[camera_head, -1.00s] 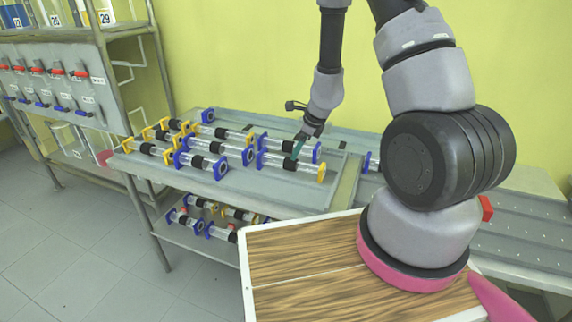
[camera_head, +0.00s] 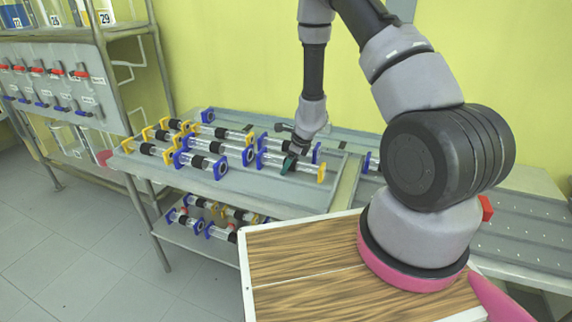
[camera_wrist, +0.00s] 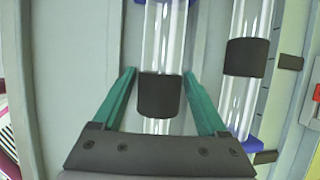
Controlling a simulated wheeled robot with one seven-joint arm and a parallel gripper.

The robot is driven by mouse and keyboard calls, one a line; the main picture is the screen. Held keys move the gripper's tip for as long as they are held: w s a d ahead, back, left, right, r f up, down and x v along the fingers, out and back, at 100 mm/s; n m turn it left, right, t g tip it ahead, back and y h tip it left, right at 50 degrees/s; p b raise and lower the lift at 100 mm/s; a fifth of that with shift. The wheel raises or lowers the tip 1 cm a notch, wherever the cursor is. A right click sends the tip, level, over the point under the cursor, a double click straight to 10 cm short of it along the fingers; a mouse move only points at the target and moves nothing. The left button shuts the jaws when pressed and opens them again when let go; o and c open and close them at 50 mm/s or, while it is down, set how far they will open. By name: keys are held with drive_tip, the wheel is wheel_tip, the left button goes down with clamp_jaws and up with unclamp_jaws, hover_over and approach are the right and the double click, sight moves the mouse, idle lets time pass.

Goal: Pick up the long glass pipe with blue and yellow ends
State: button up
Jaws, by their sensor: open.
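A long glass pipe with one blue end, one yellow end and a black middle sleeve (camera_head: 270,159) lies on the grey table top, at the right of the group of pipes. In the wrist view its clear tube and black sleeve (camera_wrist: 158,96) run between the two green fingers of my gripper (camera_wrist: 160,98). My gripper (camera_head: 290,163) is open, one finger on each side of the sleeve. The pipe's blue end shows at the top edge of the wrist view; its yellow end is hidden there by the gripper body.
A second glass pipe with a black sleeve (camera_wrist: 246,57) lies close beside, right of the right finger. Several more pipes (camera_head: 200,162) lie to the left on the table. A lower shelf (camera_head: 185,232) holds more pipes. A wooden board (camera_head: 300,262) is in front.

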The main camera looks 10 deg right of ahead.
clamp_jaws()
